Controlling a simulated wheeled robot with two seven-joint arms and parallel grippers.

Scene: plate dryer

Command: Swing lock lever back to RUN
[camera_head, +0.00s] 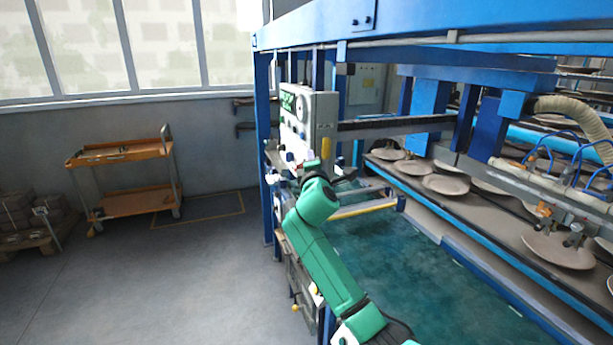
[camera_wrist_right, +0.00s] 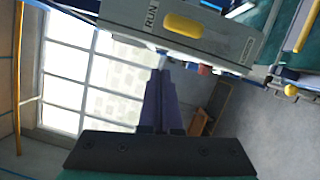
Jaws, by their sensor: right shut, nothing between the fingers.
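The lock lever (camera_wrist_right: 184,26) is a yellow rounded handle on the side of a grey control box (camera_wrist_right: 225,45). In the right wrist view it lies closer to the RUN label (camera_wrist_right: 151,18) than to a second, hard-to-read label (camera_wrist_right: 247,49). The lever also shows as a small yellow spot in the head view (camera_head: 325,148), on the box (camera_head: 322,112). My right gripper (camera_wrist_right: 161,68) is shut and empty, its tips close to the box's edge and apart from the lever. Whether the tips touch the box is unclear. My left gripper is out of view.
The box hangs by a blue frame post (camera_head: 264,150). A conveyor (camera_head: 470,205) with several plates runs at the right. An orange cart (camera_head: 120,153) stands at the left by the wall. The floor (camera_head: 190,280) between is clear.

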